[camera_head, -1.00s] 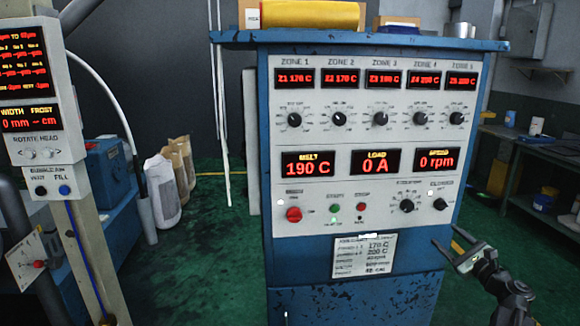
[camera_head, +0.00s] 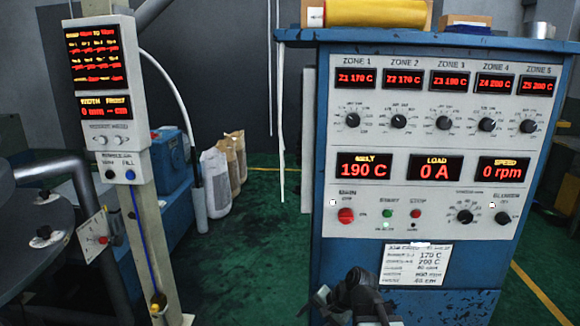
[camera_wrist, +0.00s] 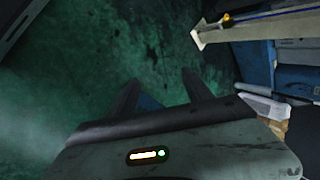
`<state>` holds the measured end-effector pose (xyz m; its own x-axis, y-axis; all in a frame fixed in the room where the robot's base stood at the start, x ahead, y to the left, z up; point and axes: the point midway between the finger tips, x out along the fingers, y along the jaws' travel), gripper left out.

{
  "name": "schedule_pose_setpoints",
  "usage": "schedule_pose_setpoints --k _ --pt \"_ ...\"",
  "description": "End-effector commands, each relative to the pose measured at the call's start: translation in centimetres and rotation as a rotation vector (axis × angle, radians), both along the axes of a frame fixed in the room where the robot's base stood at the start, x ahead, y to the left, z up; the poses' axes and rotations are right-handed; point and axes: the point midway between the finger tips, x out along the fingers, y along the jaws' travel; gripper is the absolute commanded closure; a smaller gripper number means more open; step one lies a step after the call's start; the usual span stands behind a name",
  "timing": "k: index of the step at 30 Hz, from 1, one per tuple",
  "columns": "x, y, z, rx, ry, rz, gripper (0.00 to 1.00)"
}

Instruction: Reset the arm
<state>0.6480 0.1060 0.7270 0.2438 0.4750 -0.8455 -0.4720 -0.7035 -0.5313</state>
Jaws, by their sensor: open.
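My gripper (camera_wrist: 160,92) shows in the wrist view with its two dark fingers apart and nothing between them. Dark green floor (camera_wrist: 75,75) lies beyond the fingertips. In the head view my gripper (camera_head: 322,297) is at the bottom centre, partly hidden by my own wrist, in front of the lower part of the blue control cabinet (camera_head: 455,300). I cannot tell how near it is to the cabinet.
A display post (camera_head: 140,230) with a small side panel (camera_head: 95,236) stands at the left, beside a round dark table (camera_head: 25,255). Paper sacks (camera_head: 216,180) stand behind. Green floor (camera_head: 250,260) between post and cabinet is clear.

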Motion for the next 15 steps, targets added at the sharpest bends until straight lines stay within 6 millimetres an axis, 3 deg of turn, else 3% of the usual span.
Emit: schedule_pose_setpoints --k 2,4,9,10,12,15 --pt "-2.3 -1.1 -1.7 -0.161 0.012 0.132 0.41" --pt "-3.9 -3.7 -2.7 -0.298 0.033 0.231 0.41" --pt "-7.4 -10.0 -3.7 -0.57 0.119 0.507 0.41" --pt "-7.7 -10.3 -3.7 -0.567 0.117 0.569 0.41" --pt "-7.5 -10.5 -0.3 -0.564 0.11 0.566 0.41" --pt "-7.5 -10.5 2.5 -0.564 0.109 0.563 0.41"
